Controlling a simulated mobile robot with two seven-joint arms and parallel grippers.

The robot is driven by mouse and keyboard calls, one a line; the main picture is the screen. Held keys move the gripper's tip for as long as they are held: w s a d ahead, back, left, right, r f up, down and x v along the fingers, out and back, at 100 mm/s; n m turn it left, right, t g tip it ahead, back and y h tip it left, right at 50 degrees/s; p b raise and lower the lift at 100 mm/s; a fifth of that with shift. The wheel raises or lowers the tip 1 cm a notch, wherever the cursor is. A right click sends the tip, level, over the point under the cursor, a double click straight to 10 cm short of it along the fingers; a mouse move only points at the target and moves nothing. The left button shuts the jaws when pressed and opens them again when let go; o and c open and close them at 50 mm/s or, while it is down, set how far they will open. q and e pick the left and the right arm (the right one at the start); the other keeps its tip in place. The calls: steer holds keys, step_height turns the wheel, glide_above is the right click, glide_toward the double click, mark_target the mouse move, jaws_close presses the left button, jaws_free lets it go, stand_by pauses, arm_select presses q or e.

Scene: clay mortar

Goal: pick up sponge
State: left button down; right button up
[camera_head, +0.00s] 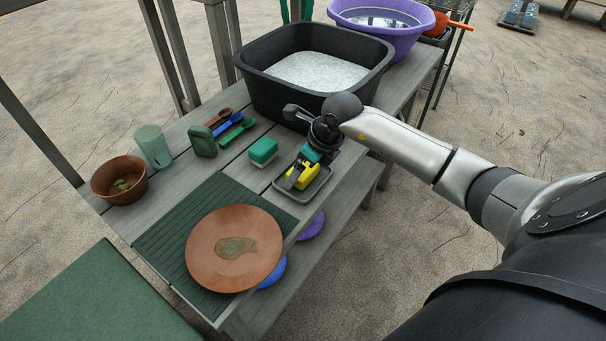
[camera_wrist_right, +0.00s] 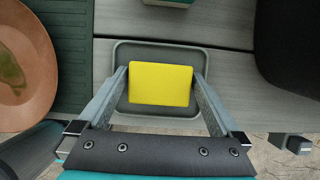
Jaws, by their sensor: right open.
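A yellow sponge (camera_head: 304,178) lies in a small grey tray (camera_head: 318,187) near the table's front edge. In the right wrist view the sponge (camera_wrist_right: 160,86) sits between the spread fingers of my right gripper (camera_wrist_right: 160,78), with its top face towards the camera. My left gripper is not in view.
A green and white block (camera_head: 263,151) lies just behind the tray. A brown plate (camera_head: 234,248) on a green mat (camera_head: 160,246) is to the left. A black basin (camera_head: 262,90) stands at the back. A bowl (camera_head: 119,180), a cup (camera_head: 153,146) and coloured scoops (camera_head: 229,125) stand further left.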

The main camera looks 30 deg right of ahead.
steer(key=c, duration=1)
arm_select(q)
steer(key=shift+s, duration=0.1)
arm_select(e)
steer(key=shift+r, duration=0.15)
